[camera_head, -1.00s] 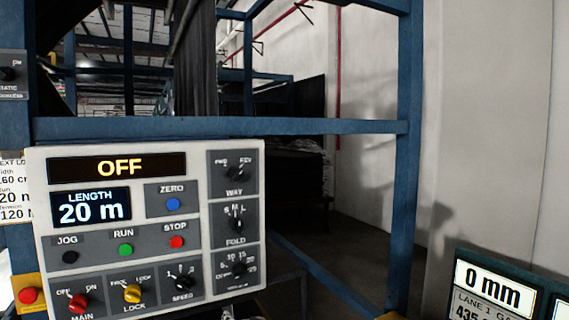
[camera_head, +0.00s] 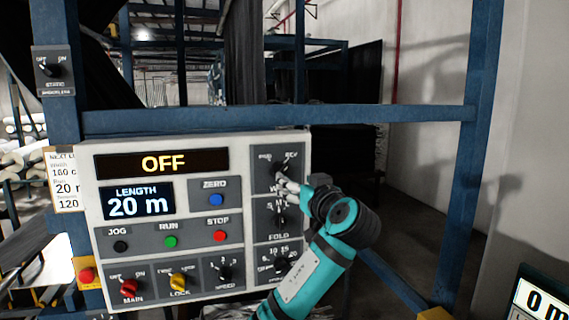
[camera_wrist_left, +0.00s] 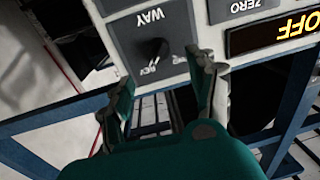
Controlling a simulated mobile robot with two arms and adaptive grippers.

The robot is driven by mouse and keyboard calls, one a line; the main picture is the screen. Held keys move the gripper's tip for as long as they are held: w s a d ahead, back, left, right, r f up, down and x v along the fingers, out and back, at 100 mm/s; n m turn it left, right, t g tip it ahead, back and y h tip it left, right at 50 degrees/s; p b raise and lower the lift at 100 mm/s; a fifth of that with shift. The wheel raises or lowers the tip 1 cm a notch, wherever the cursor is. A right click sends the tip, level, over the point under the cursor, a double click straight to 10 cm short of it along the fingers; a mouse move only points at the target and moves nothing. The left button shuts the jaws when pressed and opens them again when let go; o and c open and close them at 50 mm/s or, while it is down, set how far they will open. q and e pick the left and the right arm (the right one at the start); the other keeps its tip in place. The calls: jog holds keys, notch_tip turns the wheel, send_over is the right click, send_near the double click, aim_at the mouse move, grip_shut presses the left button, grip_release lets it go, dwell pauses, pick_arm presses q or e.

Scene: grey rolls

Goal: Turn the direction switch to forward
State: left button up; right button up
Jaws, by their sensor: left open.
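The direction switch is the black WAY knob (camera_head: 279,169) at the top right of the control panel, with FWD at its upper left and REV at its upper right. It was turned toward REV in the earlier view; its pointer is now partly covered. My left gripper (camera_head: 287,187) is open just in front of the knob's lower side. In the left wrist view the WAY knob (camera_wrist_left: 152,49) appears upside down, beyond the two open fingers (camera_wrist_left: 165,72). The fingers appear apart from it. My right gripper is out of view.
The panel (camera_head: 88,215) also carries FOLD and SPEED knobs, a red MAIN knob (camera_head: 131,289), a yellow LOCK knob (camera_head: 180,282) and several push buttons. Its display reads OFF. A blue frame (camera_head: 400,114) surrounds it. A red stop button (camera_head: 86,275) sits at its left.

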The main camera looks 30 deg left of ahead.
aim_at(283, 172)
pick_arm(q)
jog(key=p+x, duration=0.4)
jog(key=x, duration=0.4)
jog(key=shift+w+a, duration=0.2)
jog(key=shift+a, duration=0.1)
jog(key=shift+w+a, duration=0.2)
